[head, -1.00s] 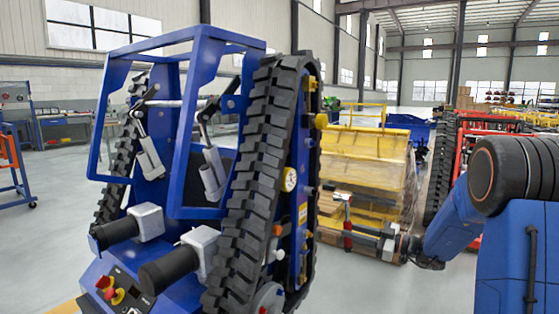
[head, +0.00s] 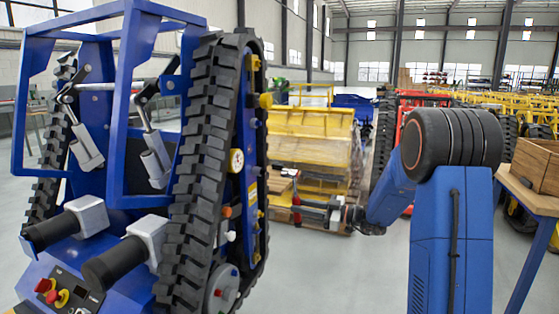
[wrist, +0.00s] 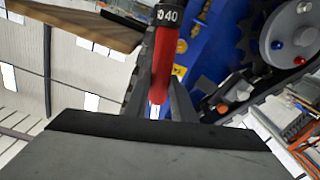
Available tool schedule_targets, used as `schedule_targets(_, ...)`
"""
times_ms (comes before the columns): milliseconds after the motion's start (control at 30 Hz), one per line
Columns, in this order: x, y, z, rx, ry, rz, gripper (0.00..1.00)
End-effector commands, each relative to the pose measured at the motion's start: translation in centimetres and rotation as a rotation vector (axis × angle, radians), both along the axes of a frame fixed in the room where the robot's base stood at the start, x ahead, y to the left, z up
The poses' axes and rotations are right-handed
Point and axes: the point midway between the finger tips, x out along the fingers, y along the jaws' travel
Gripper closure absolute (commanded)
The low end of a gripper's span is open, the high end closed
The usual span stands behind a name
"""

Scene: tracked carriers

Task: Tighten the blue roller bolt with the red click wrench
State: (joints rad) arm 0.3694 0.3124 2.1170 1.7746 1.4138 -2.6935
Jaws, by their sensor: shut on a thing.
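My gripper (head: 306,205) is shut on the red click wrench (wrist: 165,65), whose dark collar reads 40 in the wrist view. In the head view only a small red part of the wrench (head: 296,199) shows at the jaws. The tracked carrier (head: 182,200) is blue with black tracks and stands left of my gripper, apart from it. In the wrist view a blue bolt (wrist: 277,45) sits on a grey disc (wrist: 293,33) beside a red and a white one. I cannot pick out the blue bolt in the head view.
Yellow machinery (head: 310,140) on a pallet stands behind my gripper. A wooden crate (head: 537,165) sits on a blue-legged table (head: 530,198) at the right. A grey floor (head: 330,280) is open between the carrier and my arm.

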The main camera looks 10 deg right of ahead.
Motion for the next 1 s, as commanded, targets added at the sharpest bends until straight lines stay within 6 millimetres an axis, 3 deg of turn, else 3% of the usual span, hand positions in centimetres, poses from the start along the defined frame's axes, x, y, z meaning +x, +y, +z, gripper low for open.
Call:
schedule_targets(700,-5.9,6.2,14.9,0.389,0.539,0.001,1.0)
schedule_targets(1000,-7.8,7.6,18.0,0.495,0.674,0.0,1.0)
